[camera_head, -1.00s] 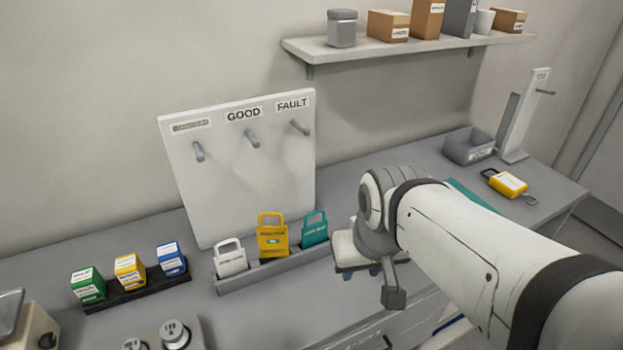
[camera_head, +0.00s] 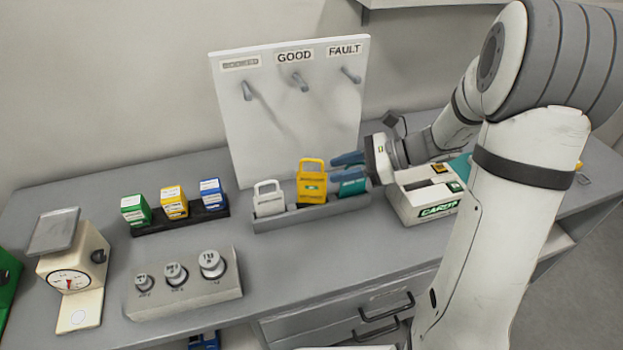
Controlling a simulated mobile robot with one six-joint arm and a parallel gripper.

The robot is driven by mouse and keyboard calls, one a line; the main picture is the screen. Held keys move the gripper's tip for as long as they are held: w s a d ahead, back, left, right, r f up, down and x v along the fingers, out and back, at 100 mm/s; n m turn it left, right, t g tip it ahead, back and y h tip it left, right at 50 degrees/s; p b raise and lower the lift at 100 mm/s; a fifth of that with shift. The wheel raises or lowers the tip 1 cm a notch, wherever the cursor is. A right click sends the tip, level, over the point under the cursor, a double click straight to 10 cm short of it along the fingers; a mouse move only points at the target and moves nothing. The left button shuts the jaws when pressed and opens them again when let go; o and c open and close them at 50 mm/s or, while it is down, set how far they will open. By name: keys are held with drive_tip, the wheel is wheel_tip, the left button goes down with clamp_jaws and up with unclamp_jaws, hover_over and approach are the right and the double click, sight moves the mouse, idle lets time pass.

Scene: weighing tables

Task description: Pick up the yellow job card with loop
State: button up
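A yellow card with a loop handle (camera_head: 311,188) stands upright in a grey rack (camera_head: 282,221), between a white looped card (camera_head: 269,200) and a teal card (camera_head: 352,187). My gripper (camera_head: 334,167) is just right of the yellow card, its blue fingers pointing left towards it. The fingers look apart, with a gap between them and nothing held. They partly cover the teal card. Whether a finger touches the yellow card cannot be told.
A pegboard (camera_head: 290,125) stands behind the rack. A white box (camera_head: 420,205) is right of it. Coloured boxes (camera_head: 174,203), a weight block (camera_head: 185,290) and a scale (camera_head: 72,262) are on the left. The tabletop before the rack is clear.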

sight(310, 173)
drive_tip(key=x, duration=0.2)
drive_tip(key=p+x, duration=0.1)
drive_tip(key=x, duration=0.2)
drive_tip(key=p+x, duration=0.1)
drive_tip(key=x, duration=0.2)
drive_tip(key=shift+w+r, duration=0.15)
drive_tip(key=shift+w, duration=0.25)
drive_tip(key=shift+d, duration=0.1)
drive_tip(key=shift+m, duration=0.3)
clamp_jaws()
